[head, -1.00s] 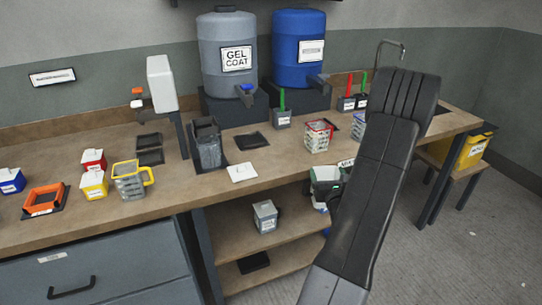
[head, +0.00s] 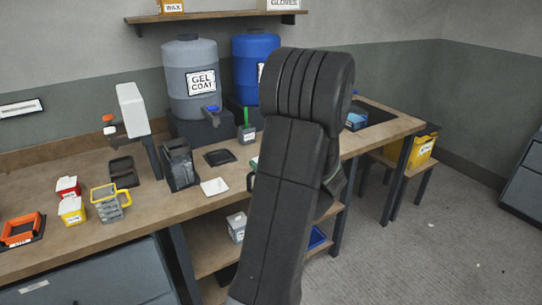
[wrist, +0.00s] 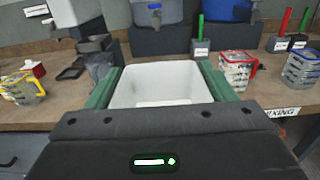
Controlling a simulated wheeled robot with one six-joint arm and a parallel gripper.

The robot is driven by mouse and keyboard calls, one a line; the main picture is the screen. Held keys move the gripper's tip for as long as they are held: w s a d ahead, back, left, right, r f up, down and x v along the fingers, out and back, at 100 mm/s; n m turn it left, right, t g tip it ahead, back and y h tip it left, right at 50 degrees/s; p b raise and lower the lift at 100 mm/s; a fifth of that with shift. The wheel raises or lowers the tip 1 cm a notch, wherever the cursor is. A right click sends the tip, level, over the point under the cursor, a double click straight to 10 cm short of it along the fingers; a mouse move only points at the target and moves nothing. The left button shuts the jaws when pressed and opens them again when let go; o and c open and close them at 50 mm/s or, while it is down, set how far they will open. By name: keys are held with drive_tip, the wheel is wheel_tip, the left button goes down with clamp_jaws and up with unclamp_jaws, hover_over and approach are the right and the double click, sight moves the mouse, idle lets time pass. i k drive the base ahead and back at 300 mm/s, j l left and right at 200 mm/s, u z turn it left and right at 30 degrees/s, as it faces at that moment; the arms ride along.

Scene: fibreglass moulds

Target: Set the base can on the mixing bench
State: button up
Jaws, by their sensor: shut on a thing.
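My gripper (wrist: 160,74) is shut on a white open-topped can (wrist: 160,85), which looks like the base can. Its green fingers press the can's left and right sides in the wrist view, and the can looks empty inside. No label on it shows. The mixing bench (head: 140,190) has a wooden top; in the wrist view its front edge (wrist: 285,112) bears a partly hidden "MIXING" label. The can is in front of the bench in that view; its height over the top is unclear.
A grey gel coat drum (head: 190,75) and a blue drum (head: 250,60) stand at the back. A yellow-handled jug (head: 108,204), a black stand (head: 178,163) and a white pad (head: 214,187) occupy the bench. A red-rimmed jug (wrist: 236,70) stands right of the can.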

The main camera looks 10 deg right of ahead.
sight(236, 174)
drive_tip(key=i+j, duration=0.2)
drive_tip(key=i, duration=0.2)
drive_tip(key=i+j, duration=0.25)
drive_tip(key=i, duration=0.15)
